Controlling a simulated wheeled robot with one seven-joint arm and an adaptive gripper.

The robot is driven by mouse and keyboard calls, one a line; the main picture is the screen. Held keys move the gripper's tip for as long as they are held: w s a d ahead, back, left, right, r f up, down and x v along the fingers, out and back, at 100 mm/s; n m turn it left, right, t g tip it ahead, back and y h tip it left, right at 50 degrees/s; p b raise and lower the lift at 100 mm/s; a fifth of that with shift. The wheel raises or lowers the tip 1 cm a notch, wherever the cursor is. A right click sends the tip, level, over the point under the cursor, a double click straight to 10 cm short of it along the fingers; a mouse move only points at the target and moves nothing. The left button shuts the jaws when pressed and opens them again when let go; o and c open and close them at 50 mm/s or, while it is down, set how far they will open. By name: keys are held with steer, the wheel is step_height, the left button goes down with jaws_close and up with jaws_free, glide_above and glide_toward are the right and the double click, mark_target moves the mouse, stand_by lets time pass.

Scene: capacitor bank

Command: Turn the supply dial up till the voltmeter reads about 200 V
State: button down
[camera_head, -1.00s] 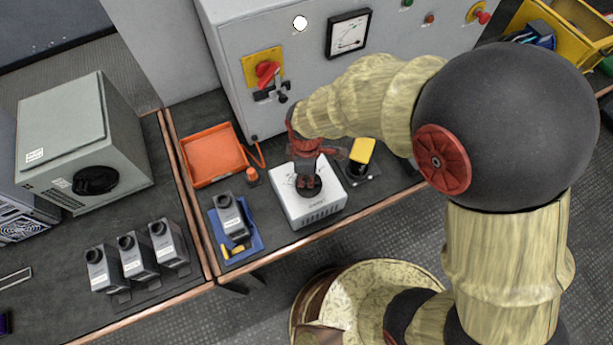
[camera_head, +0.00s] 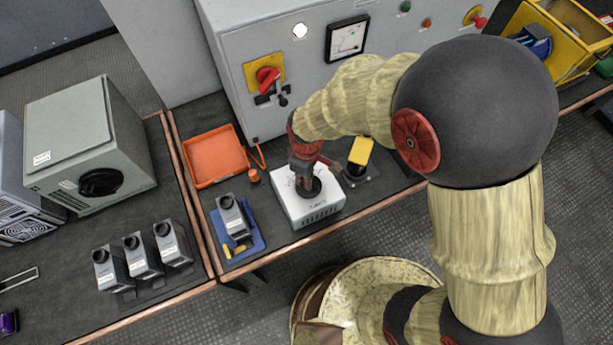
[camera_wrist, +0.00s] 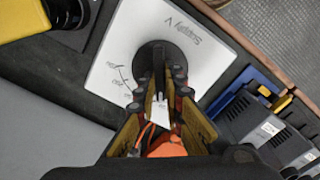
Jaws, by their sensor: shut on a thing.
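The white supply box (camera_head: 316,211) stands near the front edge of the bench, with a round black dial (camera_head: 313,193) on its top. My gripper (camera_head: 307,183) comes down from above and is shut on this dial. The wrist view shows the dial (camera_wrist: 160,54) between my fingertips (camera_wrist: 162,82), and "Supply V" lettering and scale marks on the box (camera_wrist: 205,62). The fingers hide part of the dial. The voltmeter (camera_head: 347,40) is a white-faced square gauge on the grey cabinet. Its needle and figures are too small to read surely.
An orange tray (camera_head: 214,157) lies left of the box. A blue holder (camera_head: 251,240) with a grey capacitor unit (camera_head: 233,217) is close on the left. A yellow-topped black device (camera_head: 360,153) is close on the right. The cabinet (camera_head: 300,75) stands behind.

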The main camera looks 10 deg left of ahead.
steer(key=shift+m, duration=0.5)
steer(key=c, duration=1.9)
jaws_free()
steer(key=shift+r, duration=0.1)
step_height(320, 180, up, 12)
